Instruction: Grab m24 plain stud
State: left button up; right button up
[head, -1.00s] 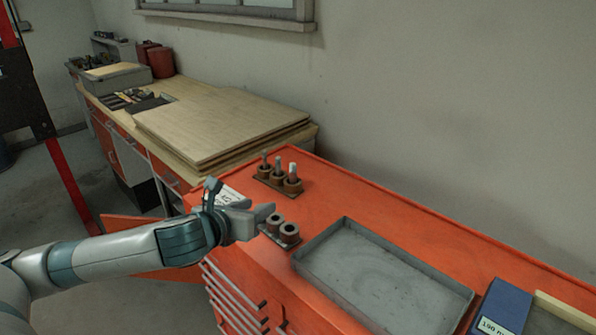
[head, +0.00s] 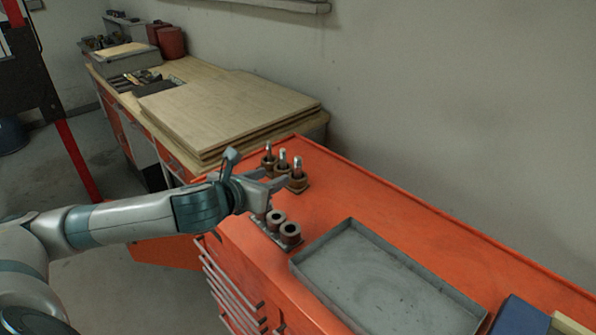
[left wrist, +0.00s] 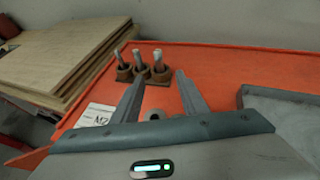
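Three upright metal studs stand in brown round holders on a small plate on the orange cabinet top. In the head view they are the back stud (head: 268,149), the middle stud (head: 282,157) and the front stud (head: 297,166). They also show in the left wrist view as the left stud (left wrist: 118,56), the middle stud (left wrist: 137,57) and the right stud (left wrist: 158,58). I cannot tell which is the M24 plain one. My left gripper (head: 279,182) is open and empty, just short of the studs, its fingers (left wrist: 159,76) pointing at the holders. My right gripper is out of view.
Round holders without studs (head: 290,231) stand below my left gripper. A white label (left wrist: 97,116) lies left of the fingers. A shallow grey tray (head: 352,222) and a blue box (head: 520,318) are to the right. Stacked boards (head: 235,115) lie on the bench behind.

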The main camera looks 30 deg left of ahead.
pick_arm(q)
jog(key=p, duration=0.3)
send_near(296, 165)
jog(key=x, duration=0.5)
jog(key=shift+w+d+f, duration=0.15)
jog(key=shift+w+f, duration=0.25)
jog(key=shift+w, duration=0.1)
jog(key=shift+w+p, duration=0.1)
jog(key=shift+p, duration=0.25)
jog(key=shift+w, duration=0.25)
jog(key=p+x, duration=0.2)
jog(key=x, duration=0.1)
jog(key=shift+w, duration=0.3)
jog(key=shift+w+f, duration=0.3)
jog(key=shift+w, duration=0.1)
jog(key=shift+a, duration=0.25)
jog(key=shift+c, duration=0.6)
